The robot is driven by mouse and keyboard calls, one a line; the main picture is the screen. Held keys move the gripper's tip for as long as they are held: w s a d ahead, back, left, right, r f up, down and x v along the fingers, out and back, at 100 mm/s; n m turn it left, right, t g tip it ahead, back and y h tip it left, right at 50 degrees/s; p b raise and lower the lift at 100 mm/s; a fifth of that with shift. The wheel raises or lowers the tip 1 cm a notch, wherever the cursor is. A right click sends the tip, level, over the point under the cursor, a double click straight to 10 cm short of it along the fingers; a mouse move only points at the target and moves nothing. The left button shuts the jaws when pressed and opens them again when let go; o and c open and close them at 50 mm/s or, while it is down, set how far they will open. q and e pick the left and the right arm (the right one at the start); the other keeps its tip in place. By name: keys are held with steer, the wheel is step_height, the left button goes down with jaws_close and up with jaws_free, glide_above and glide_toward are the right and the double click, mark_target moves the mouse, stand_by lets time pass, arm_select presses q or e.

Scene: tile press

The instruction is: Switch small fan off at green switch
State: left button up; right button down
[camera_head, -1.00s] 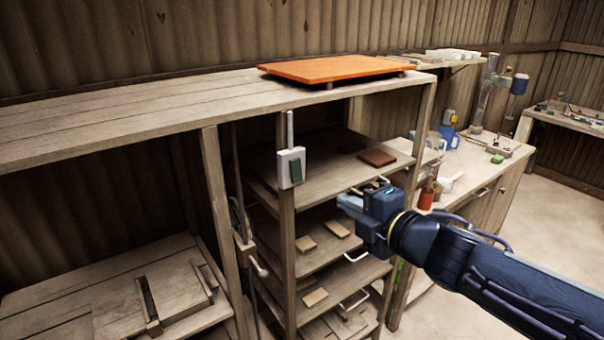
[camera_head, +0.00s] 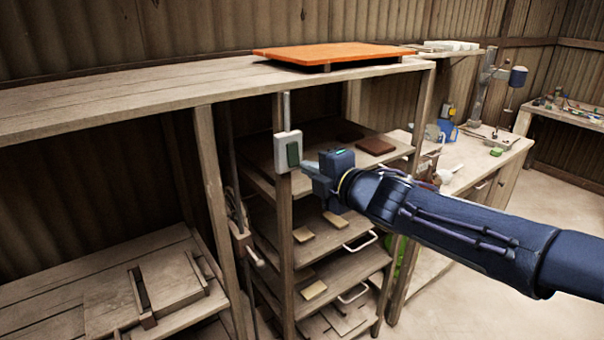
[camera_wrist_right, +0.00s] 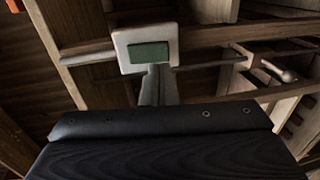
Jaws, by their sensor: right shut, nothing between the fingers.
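The green switch (camera_head: 293,154) is a dark green rocker in a pale box (camera_head: 282,153) on a wooden post of the shelf rack. In the right wrist view the green rocker (camera_wrist_right: 148,53) faces me at the upper middle, in its pale plate (camera_wrist_right: 121,50). My right gripper (camera_head: 305,165) is shut and empty. Its fingertips are just right of the switch and slightly below it; in the wrist view the fingers (camera_wrist_right: 158,78) end at the plate's lower edge. I cannot tell whether they touch. The small fan is not clearly seen. My left gripper is not in view.
An orange board (camera_head: 335,52) lies on the wooden top above the switch. The rack (camera_head: 330,270) holds brown and tan tiles and has white handles. A wooden bench (camera_head: 60,300) stands at the left. Clear floor (camera_head: 560,240) shows at the right.

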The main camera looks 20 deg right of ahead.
mark_target(294, 162)
steer(key=shift+x, duration=1.75)
steer(key=shift+f+b, duration=0.15)
steer(key=shift+b, duration=0.35)
steer(key=f+b, duration=0.1)
steer(key=b, duration=0.2)
steer(key=shift+w+t, duration=0.15)
steer(key=shift+t, duration=0.15)
steer(key=shift+r, duration=0.55)
